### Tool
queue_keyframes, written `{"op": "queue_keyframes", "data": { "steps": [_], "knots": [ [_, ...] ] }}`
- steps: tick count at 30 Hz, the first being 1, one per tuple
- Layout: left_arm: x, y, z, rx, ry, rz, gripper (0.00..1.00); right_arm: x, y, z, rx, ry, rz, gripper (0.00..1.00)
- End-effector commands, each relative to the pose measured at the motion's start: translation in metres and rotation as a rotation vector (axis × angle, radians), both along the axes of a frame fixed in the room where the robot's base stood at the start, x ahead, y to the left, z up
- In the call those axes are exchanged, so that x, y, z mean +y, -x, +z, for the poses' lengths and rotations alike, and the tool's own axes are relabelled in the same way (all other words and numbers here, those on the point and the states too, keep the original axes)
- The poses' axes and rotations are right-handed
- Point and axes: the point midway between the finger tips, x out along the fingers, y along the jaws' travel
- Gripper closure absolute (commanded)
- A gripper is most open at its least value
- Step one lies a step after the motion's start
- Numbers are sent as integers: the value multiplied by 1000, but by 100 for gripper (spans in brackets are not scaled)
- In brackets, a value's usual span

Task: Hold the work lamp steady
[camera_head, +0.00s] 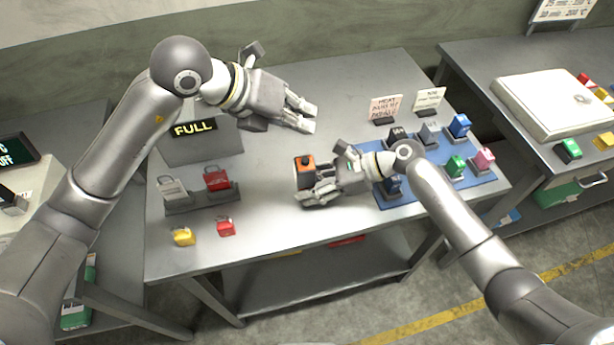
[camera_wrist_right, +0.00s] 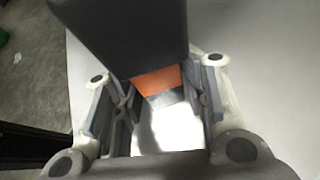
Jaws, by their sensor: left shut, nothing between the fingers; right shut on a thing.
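The work lamp, an orange and dark block (camera_head: 304,164), is at the middle of the grey table in the head view. My right gripper (camera_head: 310,188) is shut on it from the right. The right wrist view shows its dark body and orange part (camera_wrist_right: 158,82) between the fingers, with a bright white patch beyond. I cannot tell whether the lamp touches the table. My left gripper (camera_head: 302,115) is shut and empty, above the table, farther back than the lamp and apart from it.
A blue mat (camera_head: 480,183) with several coloured blocks lies right of my right gripper. Two signs (camera_head: 386,107) stand behind it. A grey box marked FULL (camera_head: 205,142), a rack with padlocks (camera_head: 190,200), and yellow (camera_head: 183,237) and red (camera_head: 226,227) padlocks are at left. The table's front middle is clear.

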Motion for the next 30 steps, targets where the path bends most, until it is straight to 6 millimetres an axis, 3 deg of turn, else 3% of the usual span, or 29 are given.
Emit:
{"op": "queue_keyframes", "data": {
  "steps": [1, 2, 3, 8, 20, 30],
  "knots": [
    [0, 0, 0, 0, 0, 0, 100, 0, 0, 1, -1, -1, 0, 75],
    [0, 0, 0, 0, 0, 0, 100, 0, 0, 1, -1, -1, 0, 60],
    [0, 0, 0, 0, 0, 0, 100, 0, 0, 1, -1, -1, 0, 54],
    [0, 0, 0, 0, 0, 0, 100, 0, 0, 1, -1, -1, 0, 34],
    [0, 0, 0, 0, 0, 0, 100, -6, -1, 3, 0, 1, -1, 34],
    [0, 0, 0, 0, 0, 0, 100, -64, -1, 34, -2, 4, -2, 34]
  ]
}}
